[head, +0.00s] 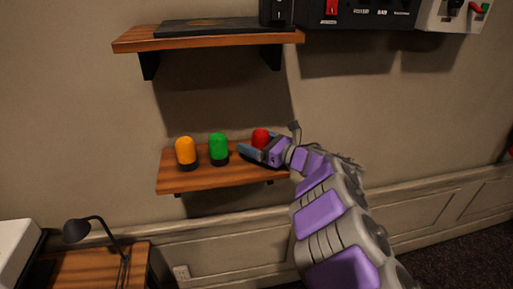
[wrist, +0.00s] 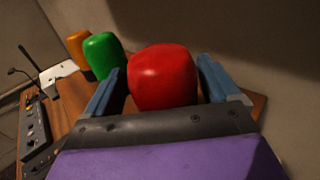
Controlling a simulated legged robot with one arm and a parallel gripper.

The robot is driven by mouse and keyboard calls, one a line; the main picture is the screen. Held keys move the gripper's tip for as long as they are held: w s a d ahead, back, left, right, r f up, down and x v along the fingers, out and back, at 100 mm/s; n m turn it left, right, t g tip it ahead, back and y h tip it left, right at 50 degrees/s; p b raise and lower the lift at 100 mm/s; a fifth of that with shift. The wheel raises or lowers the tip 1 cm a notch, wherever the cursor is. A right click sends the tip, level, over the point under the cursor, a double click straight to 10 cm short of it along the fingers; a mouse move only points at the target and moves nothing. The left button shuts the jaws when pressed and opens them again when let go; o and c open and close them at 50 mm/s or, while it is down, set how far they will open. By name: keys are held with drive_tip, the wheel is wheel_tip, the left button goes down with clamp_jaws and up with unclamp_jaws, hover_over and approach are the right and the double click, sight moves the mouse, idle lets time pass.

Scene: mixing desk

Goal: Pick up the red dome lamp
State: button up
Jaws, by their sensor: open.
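The red dome lamp (head: 260,137) stands at the right end of the lower wooden shelf, its lower part hidden behind my gripper in the head view. In the wrist view the red dome lamp (wrist: 162,77) fills the middle, between the two blue-grey fingers. My gripper (head: 252,152) is open at the lamp. In the wrist view my gripper (wrist: 160,88) has one finger on each side of the dome, with a small gap at the left finger. Whether the right finger touches the dome I cannot tell.
A green dome lamp (head: 218,147) and an orange dome lamp (head: 186,152) stand to the left on the same shelf (head: 200,183). An upper shelf (head: 135,42) hangs above. Control boxes (head: 365,14) are at upper right. A desk with a black lamp (head: 78,230) is at lower left.

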drive_tip(key=shift+w+a, duration=0.25)
drive_tip(key=shift+a, duration=0.05)
drive_tip(key=shift+d+r, duration=0.15)
drive_tip(key=shift+d, duration=0.6)
drive_tip(key=shift+a, duration=0.1)
drive_tip(key=c, duration=0.3)
drive_tip(key=shift+a, duration=0.6)
drive_tip(key=c, duration=0.5)
drive_tip(key=shift+d, duration=0.1)
drive_tip(key=shift+c, duration=1.4)
drive_tip(key=shift+d, duration=0.35)
drive_tip(key=shift+c, duration=0.6)
drive_tip(key=shift+w+r, duration=0.1)
